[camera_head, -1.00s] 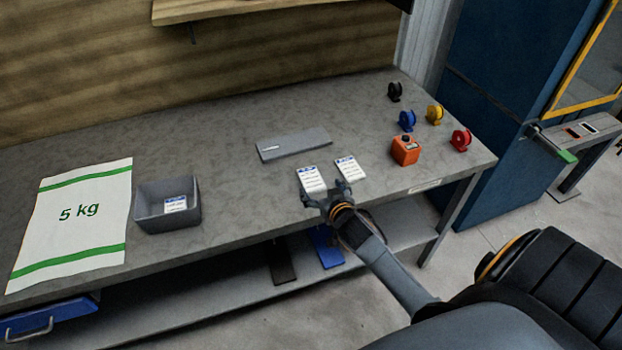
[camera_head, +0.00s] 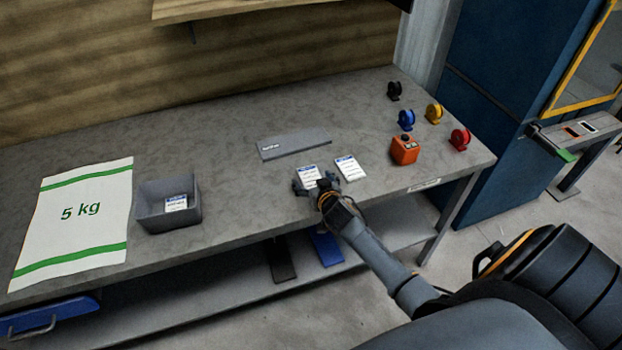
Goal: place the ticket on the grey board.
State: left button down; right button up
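Two white tickets with blue headers lie side by side on the bench: a left ticket (camera_head: 309,174) and a right ticket (camera_head: 349,167). A third ticket (camera_head: 176,203) is in the grey bin. The grey board (camera_head: 293,145) lies flat behind the two loose tickets, with nothing on it but a small white marking. My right gripper (camera_head: 311,186) is at the near end of the left ticket, its fingers spread apart on either side. The arm hides part of that ticket's near edge. I cannot tell whether the fingers touch it. My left gripper is not in view.
The grey bin (camera_head: 151,219) and a 5 kg sack (camera_head: 76,221) are on the left of the bench (camera_head: 237,170). An orange device (camera_head: 404,150) and several coloured reels, one of them red (camera_head: 460,139), are on the right. Bare bench surrounds the board.

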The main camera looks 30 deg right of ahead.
jog(key=c, duration=1.3)
